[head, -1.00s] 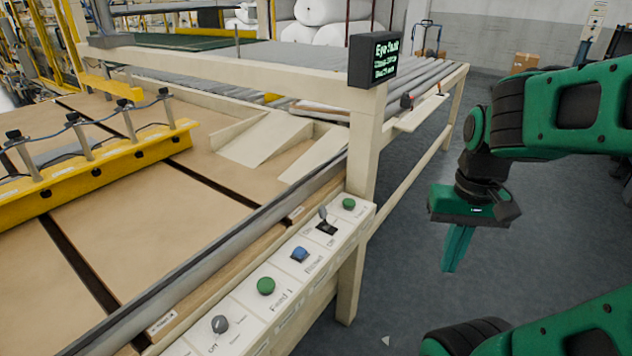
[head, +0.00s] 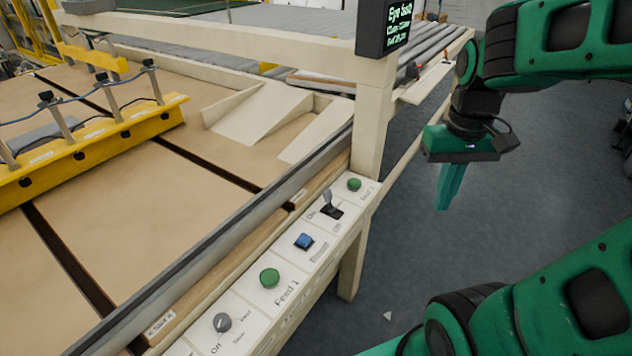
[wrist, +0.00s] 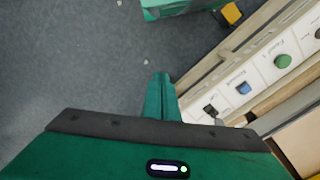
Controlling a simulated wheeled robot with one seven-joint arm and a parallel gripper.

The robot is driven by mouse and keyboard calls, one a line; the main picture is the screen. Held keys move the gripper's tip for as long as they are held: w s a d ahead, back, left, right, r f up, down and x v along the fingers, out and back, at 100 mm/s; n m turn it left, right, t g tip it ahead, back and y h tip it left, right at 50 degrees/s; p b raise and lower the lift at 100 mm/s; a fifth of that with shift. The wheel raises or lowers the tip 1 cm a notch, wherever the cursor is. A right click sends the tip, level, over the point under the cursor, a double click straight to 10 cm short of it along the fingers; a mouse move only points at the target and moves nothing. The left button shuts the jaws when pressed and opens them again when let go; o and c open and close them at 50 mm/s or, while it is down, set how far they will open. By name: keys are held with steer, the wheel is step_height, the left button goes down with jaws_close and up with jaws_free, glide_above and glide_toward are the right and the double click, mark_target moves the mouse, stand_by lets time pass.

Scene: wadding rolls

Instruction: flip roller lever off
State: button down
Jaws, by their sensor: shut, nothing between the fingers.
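A grey lever (head: 327,197) stands up from a black slot on the white control panel (head: 255,323), between On and Off lettering. It leans toward the On side. In the wrist view the lever's black slot (wrist: 210,110) shows at the right, just beyond my gripper's body, with the lever partly hidden. My gripper (head: 443,206) is shut and empty. It points down over the floor, to the right of the panel and apart from the lever. Its closed green fingers also show in the wrist view (wrist: 160,80).
The panel also has a blue button (head: 304,242), green buttons (head: 269,278) and a grey rotary knob (head: 222,322). A cream post (head: 373,125) with a black display (head: 385,27) rises behind the lever. Open floor (head: 520,220) lies to the right.

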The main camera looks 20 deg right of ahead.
steer(key=w+a+r+n, duration=0.1)
steer(key=w+a+n, duration=0.45)
steer(key=w, duration=0.75)
steer(key=n, duration=0.5)
glide_above(329, 201)
steer(key=w+a, duration=0.2)
steer(key=w, duration=0.2)
steer(key=shift+s+d+f, duration=0.15)
steer(key=shift+d+f, duration=0.05)
steer(key=shift+f, duration=0.5)
step_height(329, 201, down, 10)
steer(key=shift+f, duration=0.1)
steer(key=shift+s, duration=0.1)
